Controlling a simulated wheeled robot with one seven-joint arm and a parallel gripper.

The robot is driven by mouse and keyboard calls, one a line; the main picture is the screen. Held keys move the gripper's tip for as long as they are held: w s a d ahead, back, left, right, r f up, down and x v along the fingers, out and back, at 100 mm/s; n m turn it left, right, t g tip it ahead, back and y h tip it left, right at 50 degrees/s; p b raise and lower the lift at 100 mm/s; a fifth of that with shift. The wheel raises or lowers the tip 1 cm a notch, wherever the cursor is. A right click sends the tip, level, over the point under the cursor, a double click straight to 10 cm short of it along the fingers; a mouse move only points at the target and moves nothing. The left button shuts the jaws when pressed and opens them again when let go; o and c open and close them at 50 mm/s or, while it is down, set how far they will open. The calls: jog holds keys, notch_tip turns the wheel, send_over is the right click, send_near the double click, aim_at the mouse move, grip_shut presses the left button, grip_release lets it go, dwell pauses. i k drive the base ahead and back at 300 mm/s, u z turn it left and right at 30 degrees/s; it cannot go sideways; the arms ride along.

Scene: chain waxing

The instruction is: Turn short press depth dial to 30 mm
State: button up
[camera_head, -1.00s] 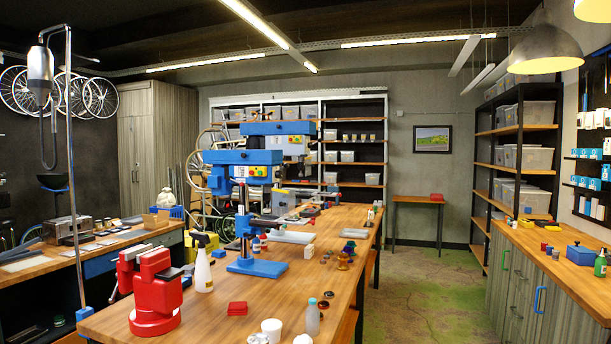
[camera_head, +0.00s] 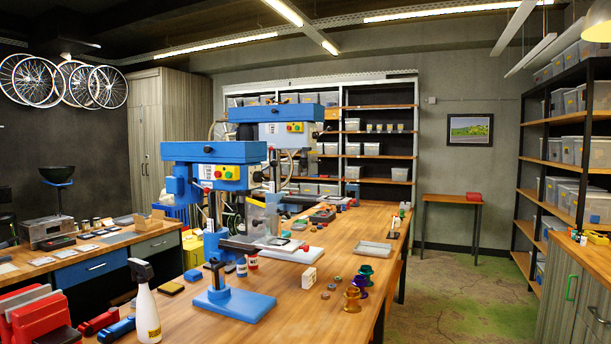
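Two blue presses stand on the long wooden workbench. The nearer press (camera_head: 214,153) has a blue head with a yellow button panel (camera_head: 227,172), a column and a blue base (camera_head: 235,306). The farther press (camera_head: 276,113) stands behind it, and its head reaches higher in the picture. The nearer one looks like the shorter press. No depth dial or scale marking can be made out on either press at this distance. My gripper is not in view.
The workbench (camera_head: 320,306) carries a spray bottle (camera_head: 147,308), a red vise (camera_head: 40,322) at the lower left, colored cups (camera_head: 352,299) and a grey tray (camera_head: 373,248). A side bench (camera_head: 120,238) stands left. Floor (camera_head: 455,300) right of the workbench is open.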

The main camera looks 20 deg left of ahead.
aim_at(258, 177)
jog(key=i, duration=1.05)
jog(key=u, duration=0.6)
jog(key=i, duration=0.5)
jog(key=u, duration=0.05)
